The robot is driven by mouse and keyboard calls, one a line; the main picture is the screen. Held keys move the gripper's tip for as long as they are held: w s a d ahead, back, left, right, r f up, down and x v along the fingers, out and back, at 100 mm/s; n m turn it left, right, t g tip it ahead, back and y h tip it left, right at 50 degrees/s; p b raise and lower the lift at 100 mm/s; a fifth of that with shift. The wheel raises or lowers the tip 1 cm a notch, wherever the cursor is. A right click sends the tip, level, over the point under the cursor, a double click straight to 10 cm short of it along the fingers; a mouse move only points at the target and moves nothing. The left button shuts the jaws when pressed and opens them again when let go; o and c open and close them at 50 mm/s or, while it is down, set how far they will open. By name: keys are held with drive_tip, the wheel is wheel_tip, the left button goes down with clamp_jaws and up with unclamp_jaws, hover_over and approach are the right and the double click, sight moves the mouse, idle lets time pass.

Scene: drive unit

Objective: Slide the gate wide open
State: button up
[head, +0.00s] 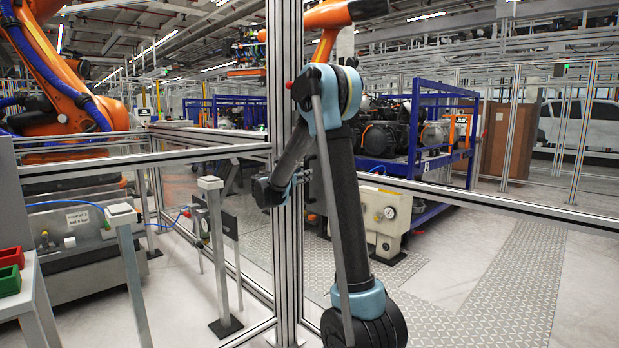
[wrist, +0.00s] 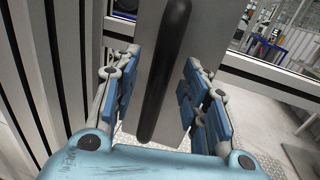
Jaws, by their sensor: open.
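In the wrist view a black upright bar handle (wrist: 164,85) is fixed on a flat grey plate (wrist: 205,28), which I take as part of the gate. My gripper (wrist: 160,62) is open, with one blue-padded finger on each side of the handle. I see a gap between each finger and the bar; no grip is visible. In the head view my gripper (head: 270,190) is small beside a tall grooved aluminium post (head: 284,250). The handle is hidden there by my arm. Framed fence panels (head: 215,152) run to both sides of the post; which one slides is unclear.
A short grey post (head: 213,250) and a grey table with red and green bins (head: 10,268) stand at left. An orange robot (head: 65,100) is behind the fence. A blue rack (head: 420,175) stands beyond the right panel. Patterned floor plates (head: 510,280) at right are clear.

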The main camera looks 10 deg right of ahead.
drive_tip(key=shift+x, duration=1.75)
drive_tip(key=shift+c, duration=0.5)
